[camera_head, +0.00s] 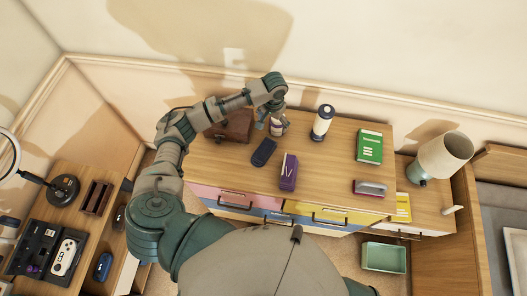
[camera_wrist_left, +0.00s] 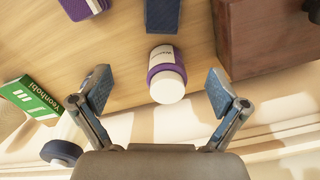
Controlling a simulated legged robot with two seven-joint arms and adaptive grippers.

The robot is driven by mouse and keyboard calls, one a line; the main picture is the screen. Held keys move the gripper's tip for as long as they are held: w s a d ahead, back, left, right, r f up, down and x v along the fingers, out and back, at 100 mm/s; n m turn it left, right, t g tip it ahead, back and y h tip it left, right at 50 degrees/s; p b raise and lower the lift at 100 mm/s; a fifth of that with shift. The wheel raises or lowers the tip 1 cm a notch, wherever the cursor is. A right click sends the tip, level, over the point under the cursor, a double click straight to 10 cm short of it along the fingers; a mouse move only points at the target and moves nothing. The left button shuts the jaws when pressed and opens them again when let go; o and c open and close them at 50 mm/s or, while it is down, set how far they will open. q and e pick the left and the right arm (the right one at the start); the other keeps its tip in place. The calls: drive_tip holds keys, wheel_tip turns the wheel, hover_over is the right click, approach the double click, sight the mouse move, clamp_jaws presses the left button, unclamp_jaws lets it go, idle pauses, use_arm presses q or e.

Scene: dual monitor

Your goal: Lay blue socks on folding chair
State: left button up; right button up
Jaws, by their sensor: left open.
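I cannot make out blue socks or a folding chair in either view. A dark blue oblong item (camera_head: 264,152) lies on the wooden dresser top (camera_head: 335,160); I cannot tell whether it is fabric, and a blue item also shows in the left wrist view (camera_wrist_left: 163,14). My left gripper (camera_head: 274,119) is over the back of the dresser, open. In the left wrist view its fingers (camera_wrist_left: 160,85) are spread wide, with a white bottle with a purple label (camera_wrist_left: 166,75) between and beyond them, not gripped. My right gripper is out of view.
A brown box (camera_head: 232,126), a white and dark cylinder (camera_head: 322,122), a purple box (camera_head: 289,171), a green book (camera_head: 370,147) and a stapler-like item (camera_head: 370,188) are on the dresser. A lamp (camera_head: 443,156) stands right. A green bin (camera_head: 384,257) is below. A cluttered desk (camera_head: 75,205) is left.

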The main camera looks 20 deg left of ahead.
use_arm(q)
approach(270, 140)
drive_tip(key=f, duration=0.5)
drive_tip(key=shift+w+d+f, duration=0.1)
drive_tip(key=shift+d+f, duration=0.05)
drive_tip(key=shift+d, duration=0.15)
drive_tip(key=f, duration=0.2)
drive_tip(key=f+p, duration=0.1)
drive_tip(key=f, duration=0.2)
drive_tip(key=shift+s+a+f, duration=0.1)
drive_tip(key=shift+s+a, duration=0.1)
drive_tip(key=shift+c, duration=0.3)
drive_tip(key=c, duration=1.3)
